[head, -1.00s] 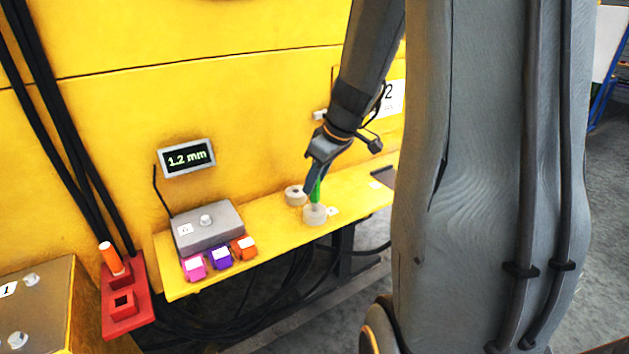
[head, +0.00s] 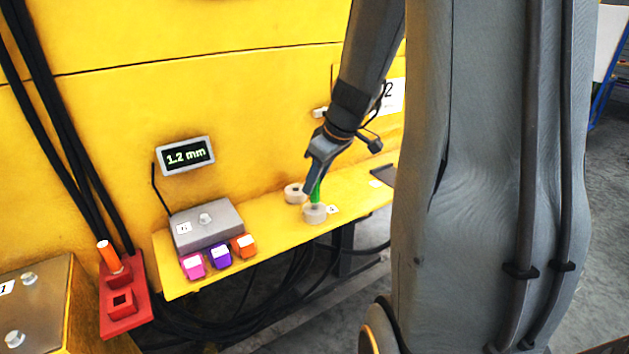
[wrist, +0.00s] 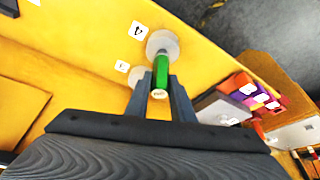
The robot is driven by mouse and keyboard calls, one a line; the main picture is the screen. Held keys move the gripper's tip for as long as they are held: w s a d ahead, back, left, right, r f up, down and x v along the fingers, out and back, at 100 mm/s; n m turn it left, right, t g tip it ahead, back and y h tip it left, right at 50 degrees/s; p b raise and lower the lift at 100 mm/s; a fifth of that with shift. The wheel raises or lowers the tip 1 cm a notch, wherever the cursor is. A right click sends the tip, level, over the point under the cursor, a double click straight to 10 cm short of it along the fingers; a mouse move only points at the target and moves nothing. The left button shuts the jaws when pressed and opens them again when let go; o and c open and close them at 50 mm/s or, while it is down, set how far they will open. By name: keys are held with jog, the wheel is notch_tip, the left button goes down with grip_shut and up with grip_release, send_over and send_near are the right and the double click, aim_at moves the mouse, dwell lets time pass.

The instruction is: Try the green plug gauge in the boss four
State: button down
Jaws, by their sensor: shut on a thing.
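The green plug gauge (head: 316,192) stands upright between the fingers of my gripper (head: 311,187), which is shut on it. Its lower end meets the top of the nearer round grey boss (head: 315,215) on the yellow ledge. In the wrist view the green gauge (wrist: 161,72) runs from my gripper (wrist: 160,88) to the middle of that boss (wrist: 163,42). How deep it sits in the bore is hard to tell.
A second grey boss (head: 295,194) stands close behind. To the left are a grey box (head: 207,227), pink (head: 193,266), purple (head: 219,256) and orange (head: 244,246) blocks, and a display (head: 186,156) reading 1.2 mm. A red holder (head: 122,301) has an orange gauge (head: 109,257) and an empty square socket.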

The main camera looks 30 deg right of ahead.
jog(key=c, duration=1.5)
grip_release()
jog(key=shift+o, duration=0.2)
jog(key=w+a+p+v, duration=0.1)
jog(key=p+v, duration=0.3)
jog(key=v, duration=0.5)
jog(key=w+r+p+v, duration=0.1)
jog(key=p+v, duration=0.3)
jog(key=v, duration=0.6)
jog(key=shift+w+a+r, duration=0.35)
jog(key=shift+w, duration=0.55)
